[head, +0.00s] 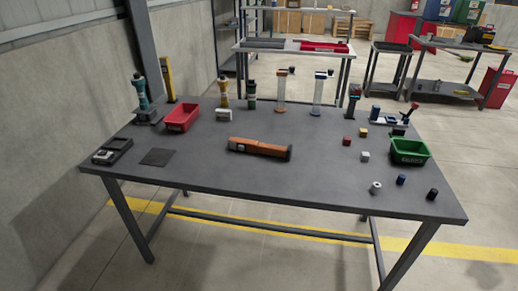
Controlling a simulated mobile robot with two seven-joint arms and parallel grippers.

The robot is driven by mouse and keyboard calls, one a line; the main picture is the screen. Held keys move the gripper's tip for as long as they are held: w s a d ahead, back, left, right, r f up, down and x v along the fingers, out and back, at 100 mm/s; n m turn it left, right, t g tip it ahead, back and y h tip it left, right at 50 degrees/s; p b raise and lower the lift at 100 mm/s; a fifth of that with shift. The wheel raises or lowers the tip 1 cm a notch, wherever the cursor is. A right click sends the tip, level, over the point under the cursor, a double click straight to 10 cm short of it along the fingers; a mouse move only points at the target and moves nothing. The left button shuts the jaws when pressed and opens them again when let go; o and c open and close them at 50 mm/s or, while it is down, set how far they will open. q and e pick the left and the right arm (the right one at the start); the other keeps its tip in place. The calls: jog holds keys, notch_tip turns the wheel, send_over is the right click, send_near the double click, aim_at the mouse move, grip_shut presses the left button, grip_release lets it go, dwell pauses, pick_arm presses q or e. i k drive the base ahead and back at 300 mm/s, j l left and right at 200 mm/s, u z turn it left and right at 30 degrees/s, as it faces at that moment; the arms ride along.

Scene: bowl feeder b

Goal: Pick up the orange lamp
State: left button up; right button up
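An orange, elongated object with dark ends (259,147), which looks like the orange lamp, lies on its side near the middle of the dark grey table (245,182). Its long axis runs roughly left to right and its darker end points right. Nothing touches it. Neither of my grippers shows in the head view.
A red bin (182,118) and a black device (112,151) stand on the left. A green bin (409,152) and several small blocks and cylinders are on the right. Upright tools and clear tubes line the back. The table around the lamp is clear.

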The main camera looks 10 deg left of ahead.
aim_at(251, 147)
jog(key=i+l+u, duration=0.25)
jog(key=i+l, duration=0.15)
jog(key=l, duration=0.2)
jog(key=i+l+u, duration=0.1)
jog(key=l, duration=0.25)
jog(key=i, duration=0.05)
